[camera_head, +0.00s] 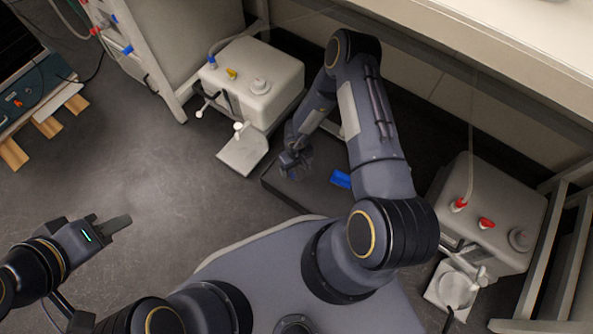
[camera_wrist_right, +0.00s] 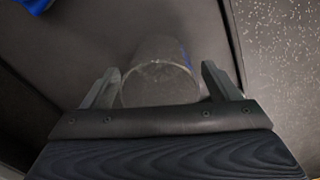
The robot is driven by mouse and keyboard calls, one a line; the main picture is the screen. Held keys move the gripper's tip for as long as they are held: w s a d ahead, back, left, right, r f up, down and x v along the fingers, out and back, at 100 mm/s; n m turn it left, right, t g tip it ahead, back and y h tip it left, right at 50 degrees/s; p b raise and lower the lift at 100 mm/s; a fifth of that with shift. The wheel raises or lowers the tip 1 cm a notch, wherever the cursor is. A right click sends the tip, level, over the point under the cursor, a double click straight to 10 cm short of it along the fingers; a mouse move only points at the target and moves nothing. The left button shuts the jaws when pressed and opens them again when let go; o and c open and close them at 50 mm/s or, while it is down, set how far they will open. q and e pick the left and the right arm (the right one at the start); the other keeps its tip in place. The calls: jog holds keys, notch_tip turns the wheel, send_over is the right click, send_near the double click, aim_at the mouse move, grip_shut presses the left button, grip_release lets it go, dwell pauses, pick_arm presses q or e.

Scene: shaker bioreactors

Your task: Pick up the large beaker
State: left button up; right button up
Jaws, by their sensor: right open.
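The large beaker (camera_wrist_right: 158,82) is clear glass and shows in the right wrist view between the two fingers of my right gripper (camera_wrist_right: 160,70). The fingers are open, one on each side of the beaker, and the gripper is not closed on it. I cannot tell whether either finger touches the glass. In the head view my right gripper (camera_head: 292,168) is low over a dark platform, and the beaker cannot be made out there. My left gripper (camera_head: 118,225) is far from the beaker, over the floor at the left; its finger gap is not clear.
A blue object (camera_head: 341,179) lies on the dark platform (camera_head: 310,195) beside my right arm. A white device (camera_head: 262,80) stands behind the gripper, and another (camera_head: 495,215) stands at the right. A pale bench (camera_head: 500,45) runs overhead at the back right.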

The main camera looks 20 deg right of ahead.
jog(key=shift+f, duration=0.4)
jog(key=shift+r, duration=0.1)
jog(key=c, duration=1.1)
jog(key=shift+r, duration=0.1)
